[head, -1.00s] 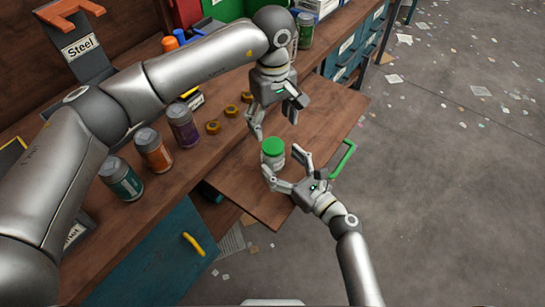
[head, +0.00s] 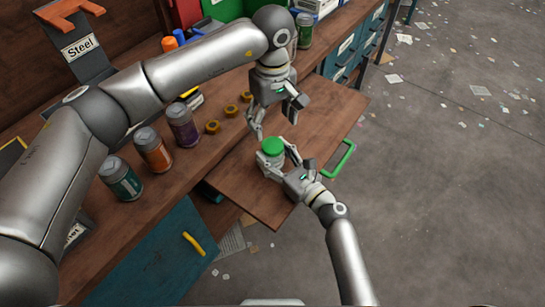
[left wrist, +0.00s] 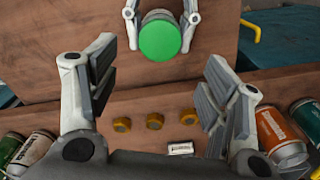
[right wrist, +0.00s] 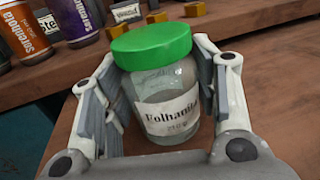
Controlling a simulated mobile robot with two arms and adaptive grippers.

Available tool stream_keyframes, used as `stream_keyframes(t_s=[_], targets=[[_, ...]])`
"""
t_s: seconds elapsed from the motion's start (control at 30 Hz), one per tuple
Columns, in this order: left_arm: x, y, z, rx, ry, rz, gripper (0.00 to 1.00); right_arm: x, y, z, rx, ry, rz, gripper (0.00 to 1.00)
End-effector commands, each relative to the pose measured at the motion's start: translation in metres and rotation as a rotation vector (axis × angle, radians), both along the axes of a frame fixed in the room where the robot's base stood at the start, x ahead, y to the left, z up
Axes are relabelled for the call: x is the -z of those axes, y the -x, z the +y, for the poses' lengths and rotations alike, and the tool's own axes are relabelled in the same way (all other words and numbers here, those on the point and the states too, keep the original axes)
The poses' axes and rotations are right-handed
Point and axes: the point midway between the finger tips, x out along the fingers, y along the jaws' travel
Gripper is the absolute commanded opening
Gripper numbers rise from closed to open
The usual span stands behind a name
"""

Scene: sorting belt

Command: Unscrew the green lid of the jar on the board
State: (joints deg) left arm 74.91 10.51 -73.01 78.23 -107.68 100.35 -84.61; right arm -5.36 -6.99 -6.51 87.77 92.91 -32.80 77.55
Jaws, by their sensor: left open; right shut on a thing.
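The glass jar stands upright on the pull-out board (head: 315,137), with its green lid (head: 273,147) on top. In the right wrist view the jar (right wrist: 165,101) shows a white label reading "Folhanila", and its green lid (right wrist: 150,45) sits on it. My right gripper (head: 279,163) is shut on the jar's glass body, a finger on each side below the lid. My left gripper (head: 273,122) is open and empty, above and behind the lid. In the left wrist view the lid (left wrist: 160,40) lies beyond the open fingers of my left gripper (left wrist: 158,85).
Labelled jars (head: 154,150) stand on the bench to the left. Brass nuts (head: 230,110) lie on the bench near the board. A green handle (head: 341,159) is on the board's right side. A teal cabinet with a yellow handle (head: 193,244) is below.

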Motion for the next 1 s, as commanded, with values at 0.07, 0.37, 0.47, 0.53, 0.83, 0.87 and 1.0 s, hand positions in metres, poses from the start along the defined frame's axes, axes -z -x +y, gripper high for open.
stream_keyframes(t_s=[0.07, 0.37, 0.47, 0.53, 0.83, 0.87, 1.0], targets=[[0.0, 0.0, 0.0, 0.0, 0.0, 0.0, 0.71, 0.0, 0.0, 0.0, 0.0, 0.001, 0.001, 0.22], [0.0, 0.0, 0.0, 0.073, 0.0, 0.0, 0.71, 0.0, 0.0, 0.0, 0.0, 0.001, 0.001, 0.0], [0.0, 0.0, 0.0, 0.171, 0.0, 0.0, 0.71, 0.0, 0.0, 0.0, 0.0, 0.001, 0.001, 0.0], [0.0, 0.0, 0.0, 0.242, 0.0, 0.0, 0.71, 0.0, 0.0, 0.0, 0.001, 0.001, 0.001, 0.0], [0.009, 0.0, 0.0, 0.393, 0.0, 0.002, 0.71, 0.001, 0.0, 0.0, 0.001, 0.001, 0.001, 0.0], [0.012, 0.0, 0.0, 0.394, 0.0, 0.002, 0.71, 0.001, 0.0, 0.0, 0.001, 0.001, 0.001, 0.0], [0.033, 0.001, 0.0, 0.394, 0.0, 0.004, 0.71, 0.001, 0.0, 0.0, 0.0, 0.001, 0.001, 0.0]])
